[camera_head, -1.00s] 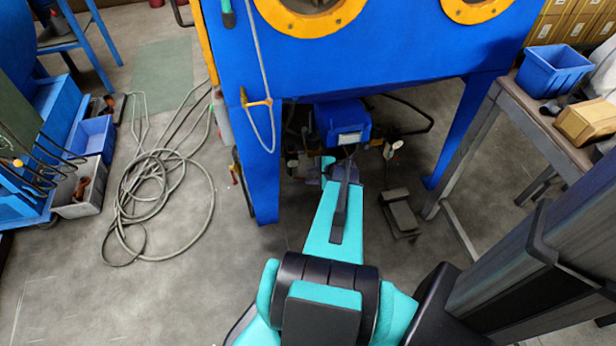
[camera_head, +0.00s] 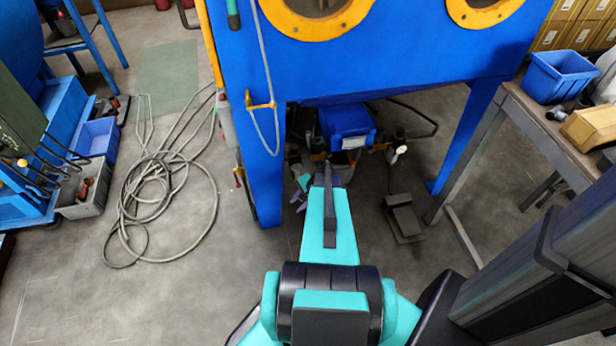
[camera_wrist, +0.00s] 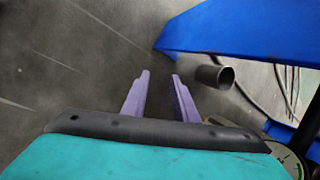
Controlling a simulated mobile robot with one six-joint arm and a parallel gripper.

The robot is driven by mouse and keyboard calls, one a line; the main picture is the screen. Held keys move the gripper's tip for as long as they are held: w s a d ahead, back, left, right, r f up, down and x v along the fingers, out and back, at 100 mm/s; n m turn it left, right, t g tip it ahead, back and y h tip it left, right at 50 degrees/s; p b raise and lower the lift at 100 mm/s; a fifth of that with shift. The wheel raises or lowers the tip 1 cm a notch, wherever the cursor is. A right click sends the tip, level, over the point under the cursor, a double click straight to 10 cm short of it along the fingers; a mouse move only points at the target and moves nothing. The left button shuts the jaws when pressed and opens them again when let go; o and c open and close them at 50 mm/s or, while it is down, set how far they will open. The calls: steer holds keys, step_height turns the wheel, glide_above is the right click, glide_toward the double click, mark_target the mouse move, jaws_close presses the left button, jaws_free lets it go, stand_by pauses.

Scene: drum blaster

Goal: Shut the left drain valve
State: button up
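My gripper (camera_wrist: 159,88) has two purple fingers, spread apart with nothing visible between them. In the head view my gripper (camera_head: 299,194) is small, under the left part of the blue cabinet (camera_head: 390,60), beside its front left leg (camera_head: 262,170). Small fittings (camera_head: 292,158) sit close behind it, too small to tell the left drain valve or its handle apart. In the wrist view a grey pipe end (camera_wrist: 222,77) lies just right of the right finger, apparently apart from it. A round gauge (camera_wrist: 289,160) shows partly at the lower right.
A blue box-shaped unit (camera_head: 345,125) hangs under the cabinet. A foot pedal (camera_head: 404,217) lies on the floor to the right. A coiled hose (camera_head: 160,190) lies on open floor at left. A table (camera_head: 515,100) stands at right.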

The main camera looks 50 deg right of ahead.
steer(key=s+a+f+n+g, duration=0.1)
steer(key=s+a+n+g, duration=0.15)
steer(key=a+n, duration=0.7)
steer(key=s+a+f+n+g, duration=0.15)
steer(key=a+g, duration=0.25)
steer(key=a, duration=1.2)
steer(key=s+a+r+n+g+h, duration=0.1)
steer(key=s+a+n, duration=0.3)
steer(key=a, duration=0.3)
steer(key=s+a+r+n+g, duration=0.2)
steer(key=s+a+n, duration=0.3)
steer(key=a, duration=0.2)
steer(key=shift+a+n+h+p, duration=0.3)
steer(key=shift+h, duration=0.1)
